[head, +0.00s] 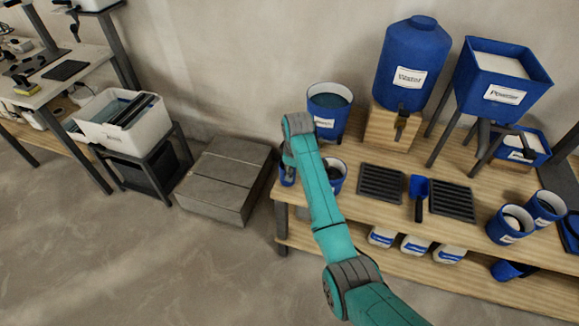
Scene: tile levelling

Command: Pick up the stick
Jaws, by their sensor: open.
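I cannot clearly make out a stick anywhere in the head view. A blue cup (338,182) with dark contents stands at the left end of the wooden bench, partly behind my teal arm. Another blue container (287,180) shows only in part on the other side of the arm. A large blue bucket (325,124) with a label stands behind them. My arm reaches up over the bench's left end. My gripper is hidden behind the arm, so its fingers do not show.
The wooden bench (367,158) carries dark grates (381,183), a blue scoop (419,190), a water tank (405,65) and a powder hopper (502,80). A grey block (222,180) stands on the floor left of it. A white bin (110,130) is farther left. The front-left floor is clear.

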